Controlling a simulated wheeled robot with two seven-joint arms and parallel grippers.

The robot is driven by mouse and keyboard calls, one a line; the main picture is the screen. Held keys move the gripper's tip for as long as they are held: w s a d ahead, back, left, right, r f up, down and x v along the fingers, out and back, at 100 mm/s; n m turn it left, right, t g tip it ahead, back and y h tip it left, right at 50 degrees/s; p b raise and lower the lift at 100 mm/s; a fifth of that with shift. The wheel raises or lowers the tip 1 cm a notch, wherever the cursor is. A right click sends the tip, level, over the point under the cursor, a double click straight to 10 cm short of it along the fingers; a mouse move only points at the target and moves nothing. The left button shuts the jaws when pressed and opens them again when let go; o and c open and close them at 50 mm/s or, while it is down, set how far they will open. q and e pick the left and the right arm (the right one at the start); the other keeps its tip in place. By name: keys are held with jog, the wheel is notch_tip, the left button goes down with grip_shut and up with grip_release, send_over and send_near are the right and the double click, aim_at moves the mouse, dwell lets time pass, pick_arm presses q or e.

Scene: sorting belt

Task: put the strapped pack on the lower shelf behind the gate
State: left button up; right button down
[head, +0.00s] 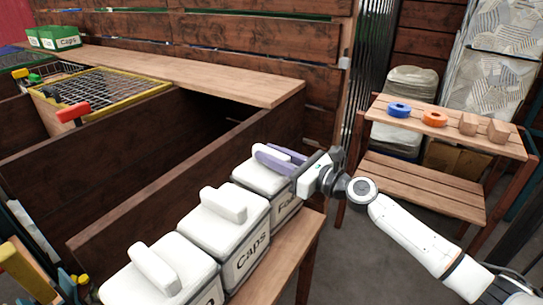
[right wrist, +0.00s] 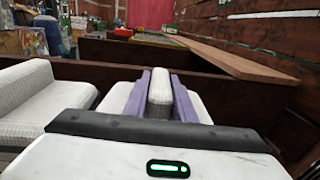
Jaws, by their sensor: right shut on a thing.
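My right gripper (head: 278,158) has purple fingers and is shut on the white lid handle (right wrist: 160,92) of the farthest of three white lidded bins. That bin's lid (head: 258,180) appears seated on its bin, whose label is partly hidden. A two-tier wooden rack stands at the right, with a bare lower shelf (head: 425,188). I cannot make out a strapped pack for certain; a tall patterned stack with dark bands (head: 500,65) stands behind the rack. A yellow-framed mesh panel (head: 105,88) with a red handle (head: 73,112) lies at the left; I cannot tell whether it is the gate. My left gripper is not in view.
The rack's upper shelf (head: 450,130) holds a blue ring (head: 399,110), an orange ring (head: 434,118) and two wooden blocks. A bin labelled Caps (head: 240,235) stands nearer me. Dark wooden walls (head: 150,155) run beside the bins. Grey floor is open before the rack.

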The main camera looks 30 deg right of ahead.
jog(key=c, duration=1.5)
grip_release()
jog(key=shift+f, duration=0.15)
